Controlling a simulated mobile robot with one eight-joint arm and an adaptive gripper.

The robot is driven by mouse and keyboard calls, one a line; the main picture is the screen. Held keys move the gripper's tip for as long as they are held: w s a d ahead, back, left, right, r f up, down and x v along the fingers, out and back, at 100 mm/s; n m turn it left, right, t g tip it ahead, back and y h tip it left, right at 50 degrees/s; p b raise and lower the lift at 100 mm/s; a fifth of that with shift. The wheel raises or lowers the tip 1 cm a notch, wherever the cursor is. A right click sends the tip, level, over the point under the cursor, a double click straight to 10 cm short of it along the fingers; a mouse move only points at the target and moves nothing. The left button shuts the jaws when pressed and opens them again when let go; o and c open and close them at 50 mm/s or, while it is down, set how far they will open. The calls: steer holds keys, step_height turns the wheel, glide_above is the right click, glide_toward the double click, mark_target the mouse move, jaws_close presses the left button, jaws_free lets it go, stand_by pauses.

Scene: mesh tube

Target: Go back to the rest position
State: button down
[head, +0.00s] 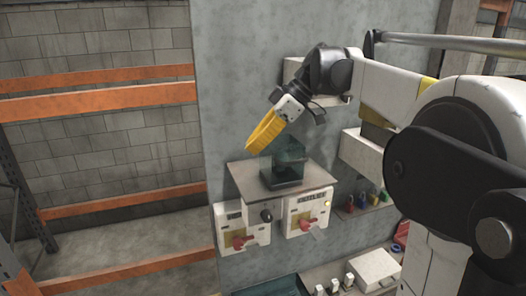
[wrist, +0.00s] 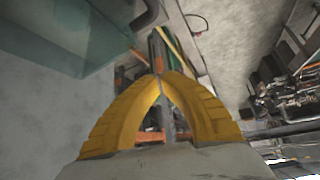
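My gripper (head: 252,148) has yellow fingers and hangs at the end of my arm, in front of the grey wall panel. It points down and left, just above and left of a teal see-through box (head: 284,172) on a grey shelf plate (head: 246,184). In the wrist view, the fingertips (wrist: 160,78) meet and nothing shows between them. A teal see-through surface (wrist: 60,35) fills the upper left there, close beside the fingers. I cannot make out a mesh tube in either view.
Two white units with red handles, left (head: 242,228) and right (head: 306,212), sit under the plate. Small coloured items (head: 368,198) stand on a ledge to the right. An orange-barred rack (head: 100,102) is at the left. A lower bench (head: 325,268) holds white items.

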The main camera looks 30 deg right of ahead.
steer(key=d+r+b, duration=0.1)
steer(key=d+r, duration=0.4)
steer(key=shift+d+r, duration=0.15)
steer(key=shift+d, duration=0.05)
steer(key=shift+s+r, duration=0.4)
steer(key=shift+r, duration=0.25)
steer(key=s+a+f+m+h, duration=0.4)
steer(key=s+a+f+m, duration=0.2)
steer(key=s+a+f, duration=0.4)
steer(key=s+a+f+m+t+h, duration=0.1)
steer(key=s+a+f+m+t, duration=0.15)
steer(key=s+f, duration=0.45)
steer(key=s+a+f+m+t+h, duration=0.1)
steer(key=s+a+f+m+h, duration=0.2)
steer(key=f, duration=0.7)
step_height(320, 180, down, 37)
steer(key=y+b, duration=0.1)
steer(key=b, duration=3.5)
steer(key=shift+w+d+r+m+b, duration=0.15)
steer(key=shift+d+r+m+b, duration=0.05)
steer(key=shift+d+m+b, duration=0.15)
steer(key=shift+r, duration=0.1)
